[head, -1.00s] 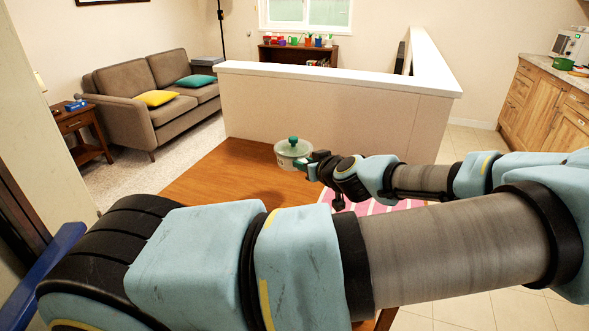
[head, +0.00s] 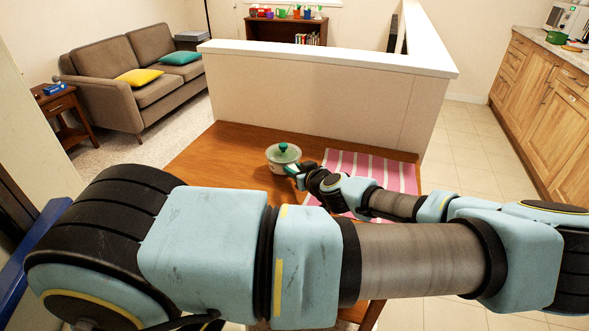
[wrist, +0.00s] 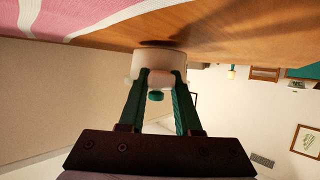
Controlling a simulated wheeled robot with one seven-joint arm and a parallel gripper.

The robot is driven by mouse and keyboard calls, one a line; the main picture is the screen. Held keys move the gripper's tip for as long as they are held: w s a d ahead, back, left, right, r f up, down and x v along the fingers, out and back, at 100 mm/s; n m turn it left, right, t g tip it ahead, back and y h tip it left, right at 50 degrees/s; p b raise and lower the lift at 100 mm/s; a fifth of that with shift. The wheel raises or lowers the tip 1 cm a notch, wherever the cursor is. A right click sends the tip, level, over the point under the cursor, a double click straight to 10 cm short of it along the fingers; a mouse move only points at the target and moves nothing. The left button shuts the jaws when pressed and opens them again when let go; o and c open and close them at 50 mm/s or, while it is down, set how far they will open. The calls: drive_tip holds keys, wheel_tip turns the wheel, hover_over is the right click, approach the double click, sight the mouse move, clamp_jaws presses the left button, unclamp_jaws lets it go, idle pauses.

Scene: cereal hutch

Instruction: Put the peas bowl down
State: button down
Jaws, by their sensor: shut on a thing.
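The peas bowl (head: 281,164) is a small pale round bowl with a green knob on top. In the head view it is over the wooden table (head: 225,150), left of the striped cloth. My gripper (wrist: 160,76) is shut on the bowl, its green fingers at the bowl's near side in the wrist view. The bowl also shows there (wrist: 160,62), upside down in the picture, close to the tabletop with a dark shadow beside it. I cannot tell whether its base touches the wood. My arm covers part of the table.
A pink and white striped cloth (head: 375,168) lies on the table to the right of the bowl. A low white-topped partition (head: 310,95) stands behind the table. Bare wood is clear left of the bowl.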

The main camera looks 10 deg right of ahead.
drive_tip(key=shift+f, duration=0.35)
drive_tip(key=shift+f, duration=0.1)
drive_tip(key=c, duration=0.6)
unclamp_jaws()
drive_tip(key=shift+s, duration=0.1)
